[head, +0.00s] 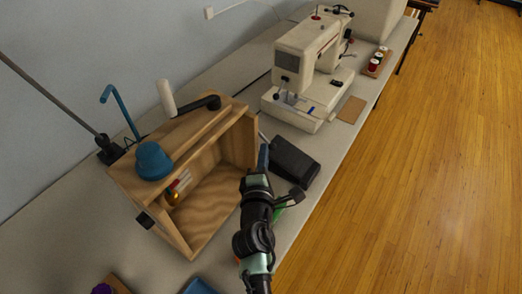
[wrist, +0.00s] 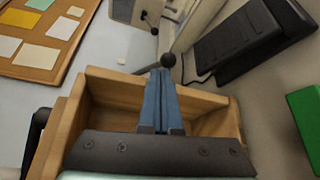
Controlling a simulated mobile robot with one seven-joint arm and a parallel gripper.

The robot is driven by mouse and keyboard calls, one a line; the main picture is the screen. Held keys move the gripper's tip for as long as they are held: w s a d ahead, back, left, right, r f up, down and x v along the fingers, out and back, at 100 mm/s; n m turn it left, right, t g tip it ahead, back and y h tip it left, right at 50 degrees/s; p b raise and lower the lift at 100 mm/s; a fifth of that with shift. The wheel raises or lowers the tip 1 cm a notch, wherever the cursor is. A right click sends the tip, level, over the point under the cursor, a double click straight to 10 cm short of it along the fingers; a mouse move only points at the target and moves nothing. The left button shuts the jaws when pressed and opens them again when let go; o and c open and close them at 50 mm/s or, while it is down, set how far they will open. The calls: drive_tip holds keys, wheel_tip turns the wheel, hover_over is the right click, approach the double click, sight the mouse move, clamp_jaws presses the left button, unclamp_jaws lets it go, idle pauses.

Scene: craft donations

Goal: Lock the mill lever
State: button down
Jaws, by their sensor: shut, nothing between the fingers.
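An open-fronted wooden box (head: 205,210) stands on the table and carries a crank with a black arm (head: 200,104) and a white grip (head: 166,98). A blue dome (head: 153,160) sits on its left end. I cannot tell which part is the mill lever. My gripper (head: 264,150) is at the box's right side, blue fingers shut and empty. In the wrist view my gripper (wrist: 161,75) is over the wooden box (wrist: 115,95).
A black pedal (head: 294,160) lies right of the box, and also shows in the wrist view (wrist: 245,40). A sewing machine (head: 308,75) stands behind. A green object (wrist: 305,125) lies at right. A blue hook (head: 120,105) rises behind the box. The table's right edge is close.

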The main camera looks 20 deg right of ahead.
wheel_tip(320, 180, up, 9)
drive_tip(key=n+g+h+p, duration=0.2)
drive_tip(key=n+g+p, duration=0.4)
drive_tip(key=p, duration=1.6)
drive_tip(key=shift+w+a+r+n+g, duration=0.15)
drive_tip(key=shift+w+a+n+g, duration=0.2)
drive_tip(key=shift+n, duration=0.75)
drive_tip(key=shift+w+r, duration=0.15)
drive_tip(key=shift+w, duration=0.1)
drive_tip(key=shift+a+r+p, duration=0.1)
drive_tip(key=shift+p, duration=0.25)
